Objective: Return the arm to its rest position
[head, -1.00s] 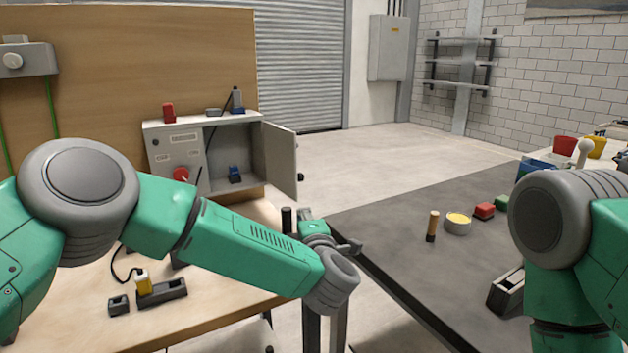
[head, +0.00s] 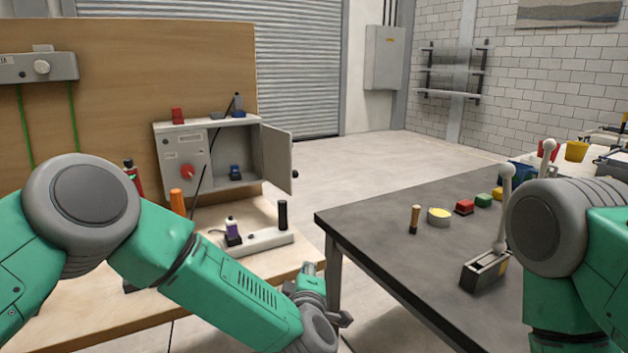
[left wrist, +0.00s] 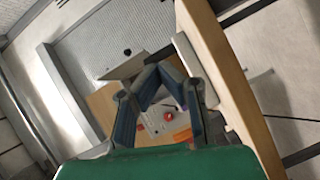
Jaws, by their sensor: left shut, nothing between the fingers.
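My left arm comes in from the left in the head view, bent at its grey elbow and sloping down to the right. My left gripper (head: 341,319) is mostly hidden behind its wrist, low in the gap between the wooden bench and the dark table. In the left wrist view the two blue-grey fingers (left wrist: 160,74) close together at their tips with nothing held. My right arm's upper part stands at the right edge of the head view; its gripper is out of the picture.
The wooden bench (head: 85,312) carries a grey cabinet (head: 172,149) with an open door and a white strip (head: 268,241). The dark table (head: 375,215) holds a lever box (head: 484,270), a wooden peg (head: 414,219) and coloured blocks. Bare floor lies between them.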

